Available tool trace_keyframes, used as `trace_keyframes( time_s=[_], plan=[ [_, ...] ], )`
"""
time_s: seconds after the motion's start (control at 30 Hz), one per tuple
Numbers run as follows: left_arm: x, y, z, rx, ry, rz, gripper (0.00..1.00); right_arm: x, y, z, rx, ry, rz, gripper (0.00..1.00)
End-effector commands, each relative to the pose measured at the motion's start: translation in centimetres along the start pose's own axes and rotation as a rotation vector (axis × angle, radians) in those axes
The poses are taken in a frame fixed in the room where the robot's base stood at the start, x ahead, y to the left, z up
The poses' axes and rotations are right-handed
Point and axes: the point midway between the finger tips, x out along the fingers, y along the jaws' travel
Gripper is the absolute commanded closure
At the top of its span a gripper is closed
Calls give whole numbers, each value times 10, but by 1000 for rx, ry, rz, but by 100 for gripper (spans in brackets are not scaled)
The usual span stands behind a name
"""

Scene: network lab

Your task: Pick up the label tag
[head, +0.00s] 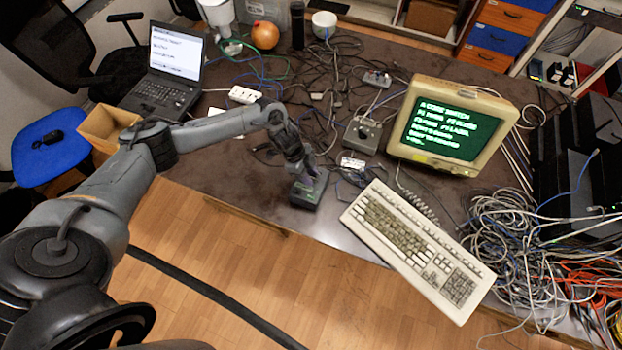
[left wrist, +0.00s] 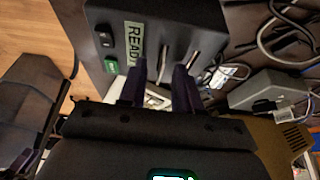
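A dark box (head: 308,192) sits at the table's front edge. In the left wrist view the dark box (left wrist: 165,28) carries a pale green label reading "READ" (left wrist: 134,43), its end cut off by a finger. My left gripper (head: 300,168) points down just over this box. In the left wrist view its two fingers (left wrist: 160,88) are apart, with a whitish patch between them that I cannot identify. A small pale printed piece (head: 352,163) lies on the table right of the gripper. I cannot tell which of these is the label tag.
A beige keyboard (head: 415,245) and a monitor (head: 452,126) stand to the right. A grey switch box (head: 363,134) and loose cables lie behind the gripper. A cable heap (head: 525,250) fills the right side. The table left of the gripper is mostly bare.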

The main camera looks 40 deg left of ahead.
Motion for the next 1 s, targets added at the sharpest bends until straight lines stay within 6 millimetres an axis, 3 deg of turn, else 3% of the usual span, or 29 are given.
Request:
trace_keyframes(
  time_s=[0.17,0.4,1.0],
  plan=[
    [0,0,0,0,0,0,67,0,0,0,0,0,0,57],
    [0,0,0,0,0,0,100,0,-1,0,2,0,-2,57],
    [-6,0,-2,2,0,0,100,-1,-2,-1,8,1,-7,57]
  ],
)
